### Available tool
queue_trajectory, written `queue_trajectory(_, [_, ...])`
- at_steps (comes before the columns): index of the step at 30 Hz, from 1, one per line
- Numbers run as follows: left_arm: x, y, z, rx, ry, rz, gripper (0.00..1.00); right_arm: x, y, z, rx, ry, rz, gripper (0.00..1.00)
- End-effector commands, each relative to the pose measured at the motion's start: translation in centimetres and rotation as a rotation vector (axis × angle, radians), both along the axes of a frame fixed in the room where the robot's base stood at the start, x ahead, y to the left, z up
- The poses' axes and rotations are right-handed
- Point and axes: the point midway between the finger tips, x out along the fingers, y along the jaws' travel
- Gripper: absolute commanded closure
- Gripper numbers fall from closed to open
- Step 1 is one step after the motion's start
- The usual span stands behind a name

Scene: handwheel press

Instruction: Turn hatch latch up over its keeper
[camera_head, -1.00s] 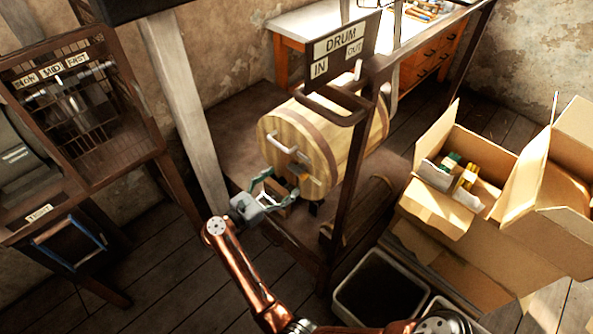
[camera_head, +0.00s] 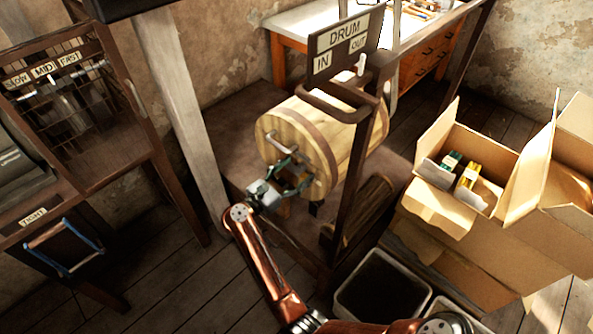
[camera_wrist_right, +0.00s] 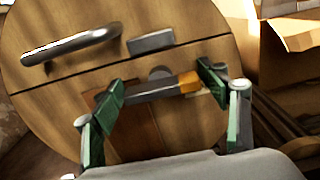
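The hatch latch (camera_wrist_right: 152,91), a dark bar with an orange end, lies nearly level across the drum's end face in the right wrist view. A grey block that looks like its keeper (camera_wrist_right: 150,41) sits above it, apart from the bar. A metal handle (camera_wrist_right: 72,46) is on the hatch, left of the keeper. My right gripper (camera_wrist_right: 162,86) is open, with green fingers at either end of the bar; whether they touch it I cannot tell. In the head view this gripper (camera_head: 292,174) covers most of the latch. My left gripper is out of view.
The wooden drum (camera_head: 350,143) lies behind a dark frame post (camera_head: 352,190) and a DRUM IN/OUT sign (camera_head: 343,45). Open cardboard boxes (camera_head: 435,207) and a bin (camera_head: 340,300) stand at the right. A lever cabinet (camera_head: 125,150) stands at the left.

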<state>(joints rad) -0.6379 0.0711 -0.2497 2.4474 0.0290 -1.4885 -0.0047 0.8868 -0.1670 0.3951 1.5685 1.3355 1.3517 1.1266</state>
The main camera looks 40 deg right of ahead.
Motion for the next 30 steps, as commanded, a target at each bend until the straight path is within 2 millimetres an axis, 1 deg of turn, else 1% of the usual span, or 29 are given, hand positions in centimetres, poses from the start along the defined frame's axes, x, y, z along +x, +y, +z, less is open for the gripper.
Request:
queue_trajectory(1, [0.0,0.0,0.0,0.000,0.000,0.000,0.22,0.0,0.0,0.0,0.000,0.000,0.000,0.37])
queue_trajectory(2, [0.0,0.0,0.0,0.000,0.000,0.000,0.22,0.0,0.0,0.0,0.000,0.000,0.000,0.39])
queue_trajectory(13, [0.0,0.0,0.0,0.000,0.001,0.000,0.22,0.0,0.0,0.0,0.000,0.000,0.000,0.64])
queue_trajectory(19, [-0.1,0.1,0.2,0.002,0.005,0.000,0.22,0.0,0.0,0.0,-0.001,0.013,0.000,0.64])
queue_trajectory(22, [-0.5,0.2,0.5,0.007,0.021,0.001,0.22,0.0,0.1,0.1,-0.002,0.038,0.000,0.64])
queue_trajectory(26, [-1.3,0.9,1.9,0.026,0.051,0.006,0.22,0.1,0.1,0.2,-0.007,0.100,0.001,0.64])
queue_trajectory(30, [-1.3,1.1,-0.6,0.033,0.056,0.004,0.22,0.1,0.1,0.3,-0.014,0.200,0.000,0.64])
